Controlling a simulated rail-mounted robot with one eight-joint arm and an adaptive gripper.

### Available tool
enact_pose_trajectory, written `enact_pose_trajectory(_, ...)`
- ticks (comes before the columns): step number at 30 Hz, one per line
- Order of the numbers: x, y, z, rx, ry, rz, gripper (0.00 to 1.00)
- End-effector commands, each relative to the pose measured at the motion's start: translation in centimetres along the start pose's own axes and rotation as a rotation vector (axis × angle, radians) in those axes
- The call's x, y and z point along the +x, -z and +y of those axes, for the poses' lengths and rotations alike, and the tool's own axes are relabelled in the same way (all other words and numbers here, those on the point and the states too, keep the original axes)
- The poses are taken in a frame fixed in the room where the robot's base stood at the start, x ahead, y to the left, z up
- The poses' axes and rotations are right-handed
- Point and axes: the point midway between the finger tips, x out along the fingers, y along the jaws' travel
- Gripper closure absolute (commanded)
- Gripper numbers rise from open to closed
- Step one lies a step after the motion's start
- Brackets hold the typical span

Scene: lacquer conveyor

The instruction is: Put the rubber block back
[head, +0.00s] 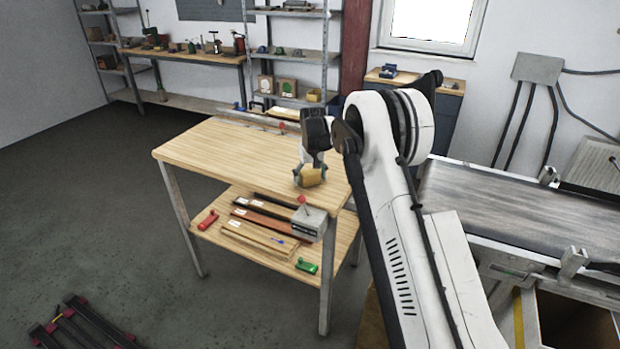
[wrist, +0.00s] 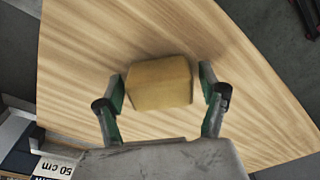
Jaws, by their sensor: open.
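The rubber block is a tan, yellowish block (wrist: 158,83) in the wrist view, near the corner of the wooden workbench top (wrist: 90,45). It also shows in the head view (head: 311,176), under my gripper. My gripper (wrist: 162,92) is open, with one green-lined finger on each side of the block. A small gap shows between the block and the right finger; the left finger is very close, and I cannot tell whether it touches. In the head view my gripper (head: 308,172) is at the right front part of the bench top, partly hiding the block.
The bench's lower shelf (head: 215,222) holds wooden strips, a red clamp (head: 208,220) and a green clamp (head: 307,266). A conveyor (head: 520,210) stands at the right. The bench top's left part is clear.

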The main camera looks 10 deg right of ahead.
Motion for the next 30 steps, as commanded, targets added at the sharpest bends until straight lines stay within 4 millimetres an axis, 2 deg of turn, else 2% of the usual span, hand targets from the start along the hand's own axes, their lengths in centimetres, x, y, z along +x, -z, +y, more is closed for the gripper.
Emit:
enact_pose_trajectory(5, -0.3, 0.0, 0.0, 0.000, 0.000, 0.000, 0.27)
enact_pose_trajectory(8, -1.2, 0.0, 0.0, 0.000, 0.000, 0.000, 0.27)
enact_pose_trajectory(21, -9.5, 0.0, 0.0, 0.000, 0.000, 0.000, 0.27)
enact_pose_trajectory(30, -12.4, -0.1, 0.0, 0.000, 0.000, 0.001, 0.27)
